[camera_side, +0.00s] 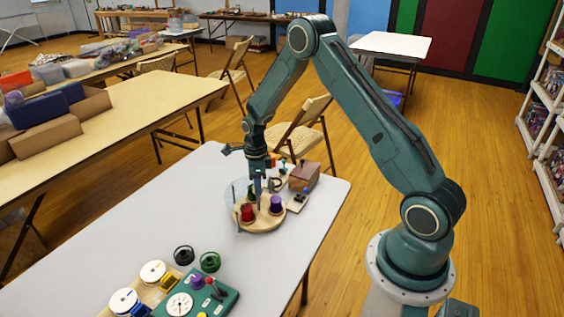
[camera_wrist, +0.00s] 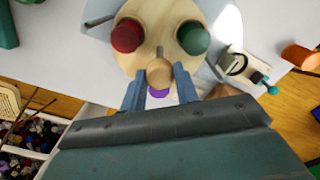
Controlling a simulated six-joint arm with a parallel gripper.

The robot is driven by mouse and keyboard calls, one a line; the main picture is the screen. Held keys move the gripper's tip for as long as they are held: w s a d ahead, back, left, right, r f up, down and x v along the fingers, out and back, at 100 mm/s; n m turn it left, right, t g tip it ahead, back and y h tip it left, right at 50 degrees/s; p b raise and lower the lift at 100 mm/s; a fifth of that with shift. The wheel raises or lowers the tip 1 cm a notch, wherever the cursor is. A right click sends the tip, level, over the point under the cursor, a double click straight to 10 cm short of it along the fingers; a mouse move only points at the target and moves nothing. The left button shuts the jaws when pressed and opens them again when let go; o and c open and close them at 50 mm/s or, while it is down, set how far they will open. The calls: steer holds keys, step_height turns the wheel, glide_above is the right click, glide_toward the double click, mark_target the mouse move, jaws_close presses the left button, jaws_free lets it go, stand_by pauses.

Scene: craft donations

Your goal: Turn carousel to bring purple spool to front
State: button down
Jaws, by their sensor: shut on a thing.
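The carousel (camera_side: 262,226) is a round pale wooden disc on the grey table; it also shows in the wrist view (camera_wrist: 160,22). A red spool (camera_side: 247,213), a purple spool (camera_side: 276,204) and a green spool (camera_side: 252,191) stand on it. In the wrist view, the red spool (camera_wrist: 127,35) is upper left, the green spool (camera_wrist: 193,37) upper right, and the purple spool (camera_wrist: 158,92) is mostly hidden below a round wooden knob (camera_wrist: 159,73). My gripper (camera_side: 257,200) points down over the disc, its fingers (camera_wrist: 159,78) shut on the knob.
A brown box (camera_side: 304,176) and small items stand just behind the carousel.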

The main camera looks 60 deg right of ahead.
steer(key=shift+d+r+m, duration=0.1)
steer(key=shift+m, duration=2.1)
steer(key=c, duration=1.1)
jaws_free()
steer(key=shift+o, duration=0.2)
step_height(320, 180, up, 14)
